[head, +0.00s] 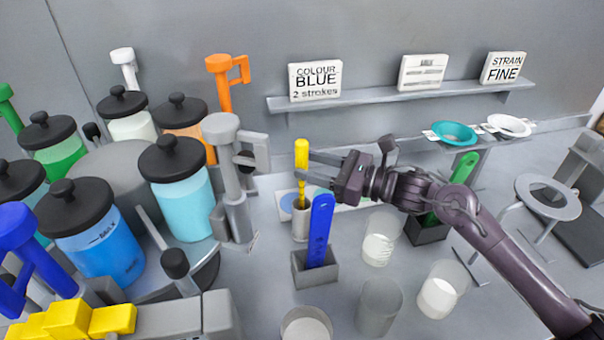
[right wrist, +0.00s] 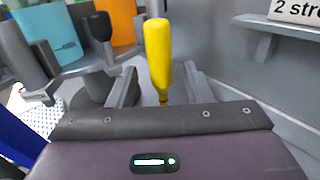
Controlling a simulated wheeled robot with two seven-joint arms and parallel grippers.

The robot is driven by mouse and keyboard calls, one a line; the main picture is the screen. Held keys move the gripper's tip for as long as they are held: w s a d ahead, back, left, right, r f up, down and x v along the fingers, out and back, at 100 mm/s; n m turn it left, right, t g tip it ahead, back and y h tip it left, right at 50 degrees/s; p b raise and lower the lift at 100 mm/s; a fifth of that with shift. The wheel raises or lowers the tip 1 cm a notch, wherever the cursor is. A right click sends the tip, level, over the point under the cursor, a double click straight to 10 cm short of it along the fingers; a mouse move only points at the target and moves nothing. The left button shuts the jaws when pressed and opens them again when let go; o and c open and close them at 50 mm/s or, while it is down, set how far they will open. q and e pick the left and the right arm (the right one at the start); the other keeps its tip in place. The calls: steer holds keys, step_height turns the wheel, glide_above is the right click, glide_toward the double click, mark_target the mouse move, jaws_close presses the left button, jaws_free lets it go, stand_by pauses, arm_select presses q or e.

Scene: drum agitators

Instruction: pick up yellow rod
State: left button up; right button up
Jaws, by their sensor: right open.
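The yellow rod (head: 301,160) stands upright in a small grey holder cup (head: 300,228) in the middle of the head view. Its thick yellow handle (right wrist: 158,50) shows at the centre of the right wrist view. My right gripper (head: 313,168) reaches in from the right at the height of the handle. Its fingers are open, and in the right wrist view one lies on each side of the rod (right wrist: 162,88), with gaps showing. The rod's lower end is hidden in the cup. My left gripper is not in view.
A blue paddle (head: 319,230) in a grey block stands just in front. A green paddle (head: 463,168) and several clear beakers (head: 380,240) stand right. A grey dispenser (head: 232,175) and lidded jars (head: 182,190) stand left. A shelf (head: 380,97) with signs runs behind.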

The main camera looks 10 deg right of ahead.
steer(key=shift+p+x, duration=0.4)
steer(key=shift+x, duration=0.85)
steer(key=shift+w+a, duration=0.1)
steer(key=shift+a, duration=0.05)
jaws_close()
steer(key=shift+r, duration=0.15)
